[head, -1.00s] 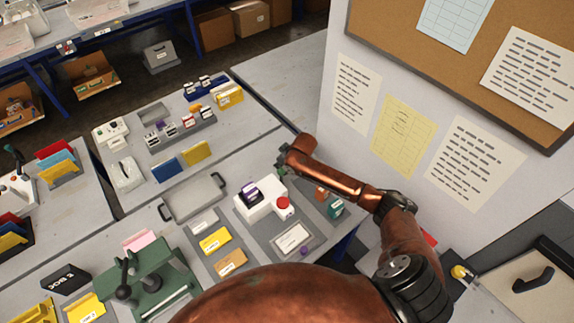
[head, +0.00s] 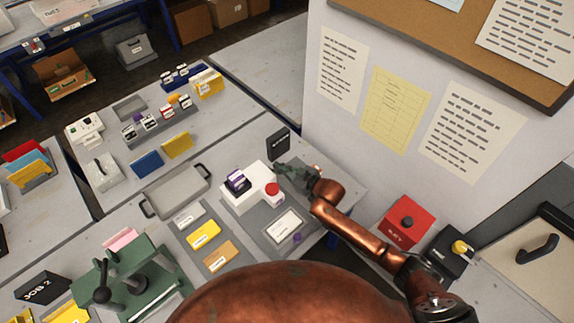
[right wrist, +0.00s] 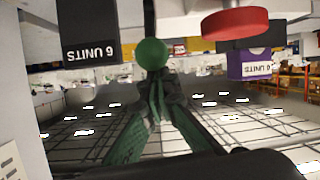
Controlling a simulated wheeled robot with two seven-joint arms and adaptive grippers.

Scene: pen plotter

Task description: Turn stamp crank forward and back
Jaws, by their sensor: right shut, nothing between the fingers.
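A white stamping device (head: 242,200) stands on the bench in the head view, with a purple block (head: 236,181) on top and a red button (head: 272,188) at its right. In the right wrist view the red button (right wrist: 235,22) and purple block (right wrist: 250,65) are upper right. A green ball (right wrist: 153,52), perhaps the crank's knob, shows just beyond my right gripper's fingertips (right wrist: 157,85). The crank's arm is hidden. My right gripper (head: 279,167) is shut and empty, just behind the device's right side; contact with the ball cannot be told. My left gripper is not in view.
A black sign (head: 279,142) stands behind my right gripper. A grey tray (head: 177,190) and yellow card (head: 204,234) lie left of the device. A green press (head: 140,280) is lower left. A red box (head: 409,222) stands right of my arm, near the white wall.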

